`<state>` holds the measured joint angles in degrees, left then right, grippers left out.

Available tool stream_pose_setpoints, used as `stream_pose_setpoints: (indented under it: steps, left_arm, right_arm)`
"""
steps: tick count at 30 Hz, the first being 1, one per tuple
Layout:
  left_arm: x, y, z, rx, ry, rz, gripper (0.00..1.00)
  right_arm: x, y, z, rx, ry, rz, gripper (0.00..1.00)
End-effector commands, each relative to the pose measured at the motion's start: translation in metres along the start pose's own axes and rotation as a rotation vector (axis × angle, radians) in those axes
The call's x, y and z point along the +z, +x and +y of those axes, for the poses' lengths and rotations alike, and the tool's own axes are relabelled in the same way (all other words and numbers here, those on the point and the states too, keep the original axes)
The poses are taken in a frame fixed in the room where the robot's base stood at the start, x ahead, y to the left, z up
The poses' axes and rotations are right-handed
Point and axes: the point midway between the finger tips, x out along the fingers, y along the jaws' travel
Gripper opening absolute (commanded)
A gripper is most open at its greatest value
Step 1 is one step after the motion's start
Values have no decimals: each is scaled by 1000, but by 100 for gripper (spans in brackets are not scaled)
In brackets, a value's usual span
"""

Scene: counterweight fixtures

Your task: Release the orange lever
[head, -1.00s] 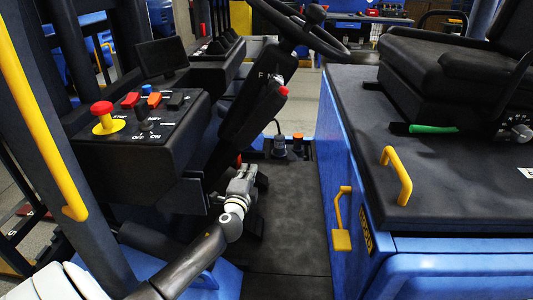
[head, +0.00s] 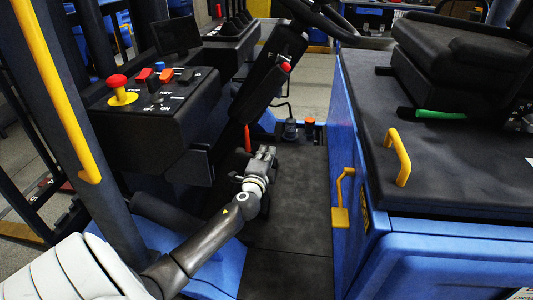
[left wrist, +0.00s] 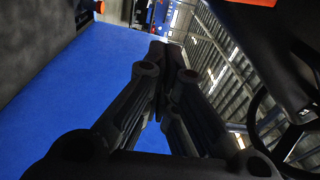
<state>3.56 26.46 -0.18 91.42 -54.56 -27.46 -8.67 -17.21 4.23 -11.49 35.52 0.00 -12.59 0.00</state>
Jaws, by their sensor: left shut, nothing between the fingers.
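A narrow orange-red piece (head: 247,138), which looks like the orange lever, stands upright below the steering column of the vehicle. Its lower end is partly hidden. My left gripper (head: 265,152) is just to the right of it and slightly lower, above the dark floor. The gripper appears apart from the lever. In the left wrist view, its dark fingers (left wrist: 159,52) meet at their tips with nothing between them. The lever cannot be made out for sure in that view. My right gripper is in neither view.
A control box (head: 150,120) with a red mushroom button (head: 117,81) stands at left. The blue seat base (head: 347,125) bounds the footwell (head: 290,200) at right. An orange-capped post (head: 310,128) stands at the footwell's far end. The steering wheel (head: 345,35) hangs above.

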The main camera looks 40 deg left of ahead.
Motion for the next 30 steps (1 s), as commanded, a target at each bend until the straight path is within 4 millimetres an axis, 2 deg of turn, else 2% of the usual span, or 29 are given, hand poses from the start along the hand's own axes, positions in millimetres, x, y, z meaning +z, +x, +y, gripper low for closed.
stream_pose_setpoints:
  steps: [4,7,14,18,24,30]
  left_arm:
    - [0,-22,1,1,1,1,0]
    - [0,-37,2,2,1,1,0]
    - [0,-76,2,1,0,1,0]
    - [0,-92,2,1,1,0,0]
    - [0,-100,0,-1,2,0,0]
    - [0,-100,0,-1,2,0,0]
  right_arm:
    - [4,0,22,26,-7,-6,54]
    - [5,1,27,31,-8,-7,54]
    - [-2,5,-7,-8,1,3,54]
    - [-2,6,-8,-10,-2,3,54]
    - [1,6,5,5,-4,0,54]
    - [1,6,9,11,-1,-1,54]
